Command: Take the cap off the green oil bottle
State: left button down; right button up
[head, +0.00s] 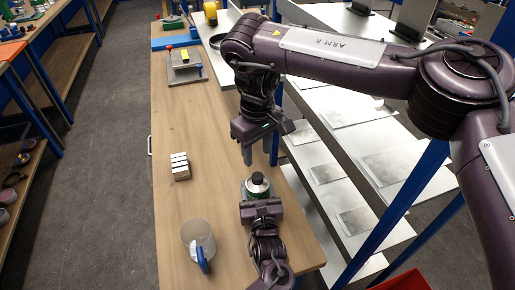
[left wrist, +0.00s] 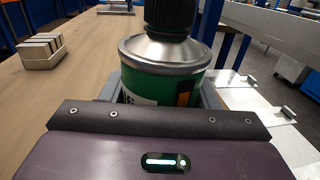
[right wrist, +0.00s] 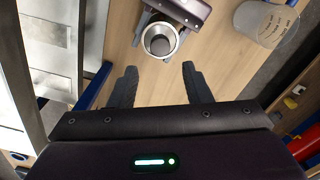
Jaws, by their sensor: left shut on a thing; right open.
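The green oil bottle (left wrist: 160,85) stands upright in the left wrist view, with a silver shoulder and a black cap (left wrist: 170,16) on top. In the head view the cap (head: 257,178) shows above my left gripper (head: 259,195). My left gripper is shut around the bottle's body, below the cap. My right gripper (head: 260,152) is open and empty, pointing down above and beyond the bottle in the head view. In the right wrist view the cap (right wrist: 160,44) sits ahead of the open fingers of my right gripper (right wrist: 160,85), not between them.
A clear mug with a blue handle (head: 199,240) stands left of the bottle on the wooden bench (head: 180,120). A small block set (head: 180,166) lies farther back. Metal shelving with blue posts (head: 400,205) borders the bench on the right.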

aim_at(258, 175)
jog(key=shift+f, duration=4)
